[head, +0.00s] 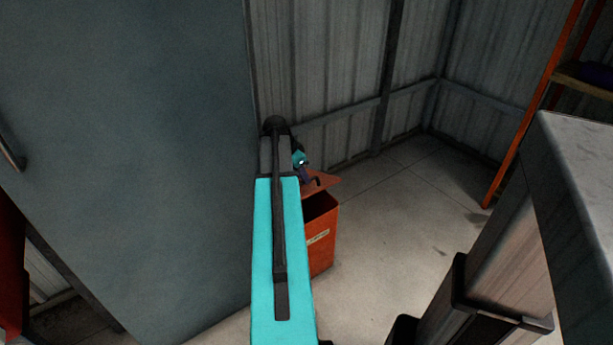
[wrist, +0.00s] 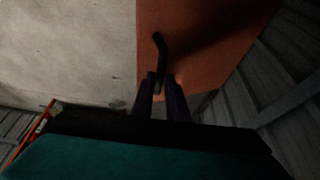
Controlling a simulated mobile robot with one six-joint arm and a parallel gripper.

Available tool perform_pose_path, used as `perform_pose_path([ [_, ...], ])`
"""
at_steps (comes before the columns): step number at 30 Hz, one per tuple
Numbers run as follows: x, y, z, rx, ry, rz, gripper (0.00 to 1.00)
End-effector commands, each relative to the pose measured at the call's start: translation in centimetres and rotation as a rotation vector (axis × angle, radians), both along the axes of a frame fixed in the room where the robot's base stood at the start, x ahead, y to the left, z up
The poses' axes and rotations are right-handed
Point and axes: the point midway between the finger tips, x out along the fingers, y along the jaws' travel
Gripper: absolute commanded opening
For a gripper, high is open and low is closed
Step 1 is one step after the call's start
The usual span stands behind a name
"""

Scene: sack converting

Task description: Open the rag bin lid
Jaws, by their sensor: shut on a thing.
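The orange-red rag bin (head: 322,252) stands on the floor in the middle of the head view, partly hidden behind my arm. It has a pale label on its side. Its lid (head: 322,184) is raised at the back, and the dark opening shows in front of it. The lid fills the upper middle of the wrist view (wrist: 205,35), with a black bent handle (wrist: 158,52) on it. My gripper (wrist: 162,82) is shut on the handle, its dark fingers on either side of the handle's lower end. In the head view the gripper is small, at the lid.
A large grey cabinet or door panel (head: 130,130) stands close on the left of my arm. Corrugated metal walls (head: 330,60) rise behind the bin. Bare concrete floor (head: 400,220) lies to its right. An orange-framed shelf (head: 540,95) stands at the far right.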

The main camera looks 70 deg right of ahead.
Motion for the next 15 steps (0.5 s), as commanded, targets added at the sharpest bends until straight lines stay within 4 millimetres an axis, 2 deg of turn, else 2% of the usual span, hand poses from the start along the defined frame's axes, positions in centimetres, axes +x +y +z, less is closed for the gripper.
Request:
perform_pose_path([
  [1, 1.28, -0.52, -0.32, -0.016, -0.027, 0.014, 0.0],
  [6, 1.34, -0.5, -0.4, -0.015, -0.027, 0.015, 0.0],
  [7, 1.33, -0.48, -0.41, -0.014, -0.026, 0.015, 0.19],
  [9, 1.31, -0.49, -0.41, -0.014, -0.026, 0.015, 0.3],
  [15, 1.18, -0.43, -0.34, -0.015, -0.026, 0.014, 0.3],
])
